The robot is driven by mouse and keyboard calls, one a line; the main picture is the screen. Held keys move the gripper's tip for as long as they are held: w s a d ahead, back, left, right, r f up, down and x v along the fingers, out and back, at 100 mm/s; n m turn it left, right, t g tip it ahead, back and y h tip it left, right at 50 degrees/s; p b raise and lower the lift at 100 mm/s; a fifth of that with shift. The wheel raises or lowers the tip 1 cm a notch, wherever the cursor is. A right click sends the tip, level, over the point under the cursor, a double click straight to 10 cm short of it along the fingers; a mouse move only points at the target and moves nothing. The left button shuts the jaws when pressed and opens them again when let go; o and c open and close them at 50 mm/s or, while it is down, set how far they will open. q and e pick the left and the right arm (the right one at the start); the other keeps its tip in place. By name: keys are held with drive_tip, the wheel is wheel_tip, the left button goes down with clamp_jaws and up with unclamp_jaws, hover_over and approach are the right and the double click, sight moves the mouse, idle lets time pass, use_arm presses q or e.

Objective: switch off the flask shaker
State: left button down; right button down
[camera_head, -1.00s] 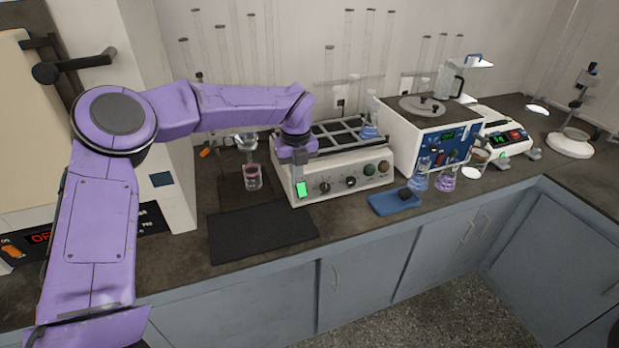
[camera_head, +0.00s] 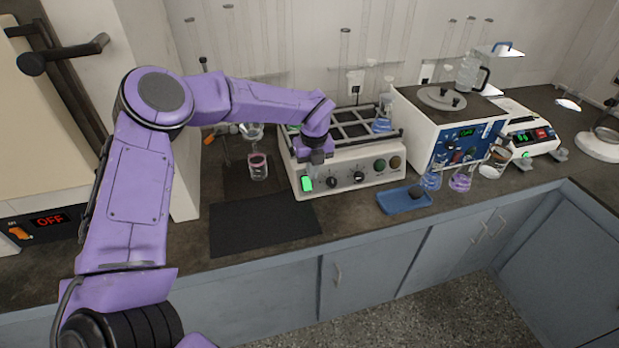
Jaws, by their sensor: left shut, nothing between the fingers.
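The flask shaker (camera_head: 343,178) is a cream box at the middle of the bench with a dark rack on top. Its front carries a green-lit switch (camera_head: 306,184) at the left, two dark knobs, and a green and a brown round button at the right. A flask with blue liquid (camera_head: 382,124) stands at the rack's right end. My left gripper (camera_head: 317,162) is shut and empty, pointing down at the shaker's front, just above and right of the lit switch. I cannot tell whether it touches the panel. My right gripper is out of view.
A beaker with pink liquid (camera_head: 258,168) stands left of the shaker. A black mat (camera_head: 264,228) lies in front, and a blue tray (camera_head: 404,200) lies at the right. A white and blue instrument (camera_head: 455,140) and several flasks stand further right.

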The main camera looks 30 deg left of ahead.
sight(309, 190)
use_arm(q)
drive_tip(key=f+p, duration=0.1)
drive_tip(key=f, duration=0.1)
drive_tip(key=w+a+f, duration=0.1)
drive_tip(key=f, duration=0.1)
drive_tip(key=a+f+p, duration=0.1)
drive_tip(key=f, duration=0.1)
drive_tip(key=shift+w+f+p, duration=0.15)
drive_tip(key=shift+w+p, duration=0.1)
drive_tip(key=shift+p, duration=0.05)
drive_tip(key=shift+w+a+f, duration=0.25)
drive_tip(key=shift+f, duration=0.1)
drive_tip(key=shift+s, duration=0.1)
